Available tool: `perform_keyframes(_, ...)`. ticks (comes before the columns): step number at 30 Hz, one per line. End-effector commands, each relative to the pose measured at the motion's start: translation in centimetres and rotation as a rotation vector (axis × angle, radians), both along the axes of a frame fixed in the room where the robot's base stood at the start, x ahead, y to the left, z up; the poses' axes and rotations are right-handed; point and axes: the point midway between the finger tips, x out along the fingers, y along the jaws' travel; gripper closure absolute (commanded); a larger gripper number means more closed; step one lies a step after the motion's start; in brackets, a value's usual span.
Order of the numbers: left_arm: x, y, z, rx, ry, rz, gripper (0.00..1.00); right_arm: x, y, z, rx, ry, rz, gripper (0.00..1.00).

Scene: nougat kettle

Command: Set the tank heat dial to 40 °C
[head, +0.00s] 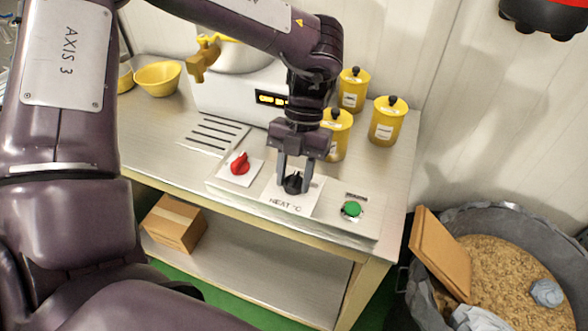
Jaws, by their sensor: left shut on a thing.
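The tank heat dial (292,184) is a black knob on a white plate (290,203) lettered "HEAT °C", on the panel at the table's front. My left gripper (294,181) points down over it, with its two fingers on either side of the knob, shut on it. The fingers and knob hide most of the plate's scale, so I cannot read the setting. My right gripper is not in view.
A red knob (240,164) sits left of the dial and a green button (352,209) right. Behind stand the white kettle machine (235,95) and yellow canisters (387,122). A grey bin (510,215) stands at the right.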

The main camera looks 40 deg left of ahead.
Motion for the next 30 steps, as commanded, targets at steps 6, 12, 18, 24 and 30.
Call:
perform_keyframes(6, 0.03, 0.01, -0.01, 0.000, -0.001, -0.016, 0.85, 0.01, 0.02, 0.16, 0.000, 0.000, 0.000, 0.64)
perform_keyframes(12, 0.03, 0.01, -0.03, 0.000, -0.001, -0.016, 0.85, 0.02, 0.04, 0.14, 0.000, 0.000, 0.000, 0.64)
perform_keyframes(18, 0.02, 0.01, -0.03, 0.000, -0.001, -0.015, 0.48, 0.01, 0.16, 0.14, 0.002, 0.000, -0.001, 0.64)
perform_keyframes(24, 0.01, 0.01, -0.03, 0.000, -0.001, -0.015, 0.42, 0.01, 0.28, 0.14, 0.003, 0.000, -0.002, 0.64)
perform_keyframes(30, 0.27, 0.05, 0.44, 0.001, -0.003, -0.014, 0.42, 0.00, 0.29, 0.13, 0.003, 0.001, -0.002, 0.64)
